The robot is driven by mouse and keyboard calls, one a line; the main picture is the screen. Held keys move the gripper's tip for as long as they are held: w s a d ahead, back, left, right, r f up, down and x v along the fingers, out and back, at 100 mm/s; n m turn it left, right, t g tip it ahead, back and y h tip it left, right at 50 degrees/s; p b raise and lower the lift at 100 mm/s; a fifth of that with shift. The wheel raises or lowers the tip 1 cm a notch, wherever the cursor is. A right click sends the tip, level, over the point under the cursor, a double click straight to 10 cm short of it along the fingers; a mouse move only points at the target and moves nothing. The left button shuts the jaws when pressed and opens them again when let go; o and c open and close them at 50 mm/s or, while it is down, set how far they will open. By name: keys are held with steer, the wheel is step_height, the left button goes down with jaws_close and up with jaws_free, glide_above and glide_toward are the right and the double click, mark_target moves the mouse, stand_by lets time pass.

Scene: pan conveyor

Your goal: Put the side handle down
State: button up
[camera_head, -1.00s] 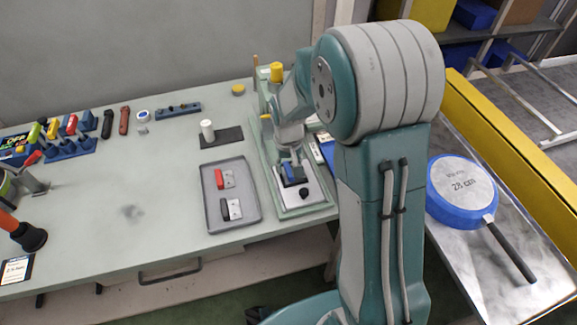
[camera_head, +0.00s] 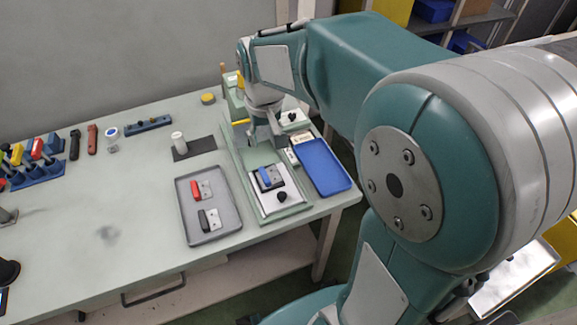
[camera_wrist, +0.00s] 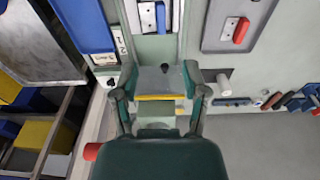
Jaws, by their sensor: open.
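A side handle (camera_head: 269,178), blue with a dark part and a metal plate, lies on the pale plate of the green fixture (camera_head: 251,211). The handle's blue grip also shows at the top of the wrist view (camera_wrist: 161,18). My gripper (camera_head: 264,140) is over the fixture, behind the handle and apart from it. In the wrist view my gripper (camera_wrist: 163,80) has its fingers spread, with nothing held between them. A fixture block with a dark knob shows between the fingers there, at a depth I cannot tell.
A grey tray (camera_head: 184,222) left of the fixture holds a red handle (camera_head: 194,192) and a black handle (camera_head: 203,221). A blue tray (camera_head: 336,181) lies to the right. A white cylinder (camera_head: 178,141) stands behind the grey tray. The left table middle is clear.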

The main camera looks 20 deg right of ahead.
steer(key=s+r+t, duration=0.2)
steer(key=s, duration=0.6)
steer(key=s+r+t, duration=0.2)
steer(key=s+r, duration=0.1)
steer(key=s, duration=0.6)
steer(key=shift+w, duration=0.1)
stand_by(0.4)
steer(key=o, duration=0.4)
steer(key=shift+o, duration=0.9)
steer(key=shift+w, duration=0.25)
steer(key=n+g, duration=0.5)
steer(key=n, duration=1.3)
glide_above(266, 173)
step_height(266, 173, down, 12)
step_height(266, 173, down, 11)
steer(key=shift+f, duration=0.1)
